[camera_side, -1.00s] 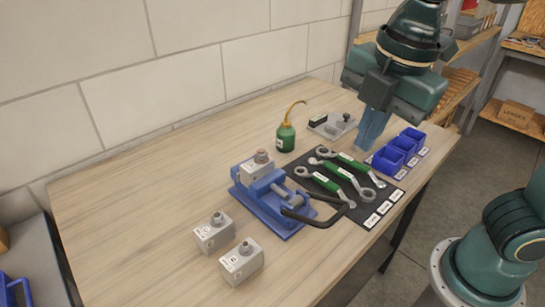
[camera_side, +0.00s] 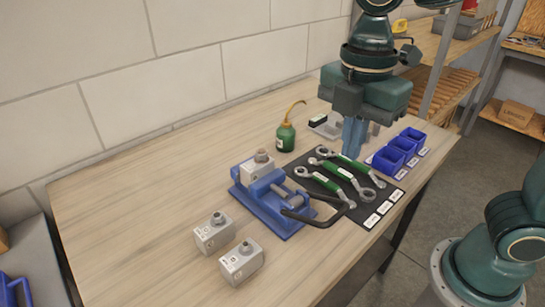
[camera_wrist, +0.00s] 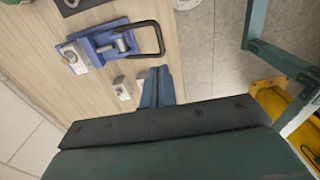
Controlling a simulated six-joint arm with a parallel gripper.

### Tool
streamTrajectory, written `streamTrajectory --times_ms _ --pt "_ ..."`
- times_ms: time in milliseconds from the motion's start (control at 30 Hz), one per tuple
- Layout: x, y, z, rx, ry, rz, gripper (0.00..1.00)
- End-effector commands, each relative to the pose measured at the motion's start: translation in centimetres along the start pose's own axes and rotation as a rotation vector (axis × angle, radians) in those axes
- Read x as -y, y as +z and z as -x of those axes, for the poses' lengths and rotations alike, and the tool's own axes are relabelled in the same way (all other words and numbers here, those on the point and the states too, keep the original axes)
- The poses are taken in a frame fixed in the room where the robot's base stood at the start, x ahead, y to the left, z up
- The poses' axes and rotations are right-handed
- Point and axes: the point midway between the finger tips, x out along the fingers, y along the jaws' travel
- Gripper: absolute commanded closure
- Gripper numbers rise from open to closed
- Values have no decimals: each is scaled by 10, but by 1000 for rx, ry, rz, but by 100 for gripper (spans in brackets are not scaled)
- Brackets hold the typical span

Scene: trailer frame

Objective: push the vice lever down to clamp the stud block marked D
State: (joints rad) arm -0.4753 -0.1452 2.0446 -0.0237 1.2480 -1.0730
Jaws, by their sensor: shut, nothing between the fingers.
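The blue vice (camera_side: 268,205) stands mid-table, with a grey stud block (camera_side: 256,169) seated between its jaws; its letter is too small to read. The black lever (camera_side: 325,218) sticks out from the vice's right side, over the mat's near edge. The wrist view also shows the vice (camera_wrist: 105,42) and the looped lever (camera_wrist: 159,42). My gripper (camera_side: 352,154) is shut and empty, pointing down above the far end of the spanner mat, up and right of the vice. Its blue fingers (camera_wrist: 158,82) also show in the wrist view, apart from the lever.
Two loose grey blocks (camera_side: 214,233) (camera_side: 241,262) stand in front of the vice. A black mat (camera_side: 372,217) holds green-handled spanners (camera_side: 328,183). Blue bins (camera_side: 390,158) line the right edge. A green oil can (camera_side: 286,138) stands behind the vice. The left table is clear.

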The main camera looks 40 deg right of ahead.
Motion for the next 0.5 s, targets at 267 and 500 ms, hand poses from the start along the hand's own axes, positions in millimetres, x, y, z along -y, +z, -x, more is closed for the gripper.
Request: streamTrajectory --times_ms 267,500 --pt "1 0 -37 3 -5 0 100" --pt "1 0 -73 3 -5 0 100"
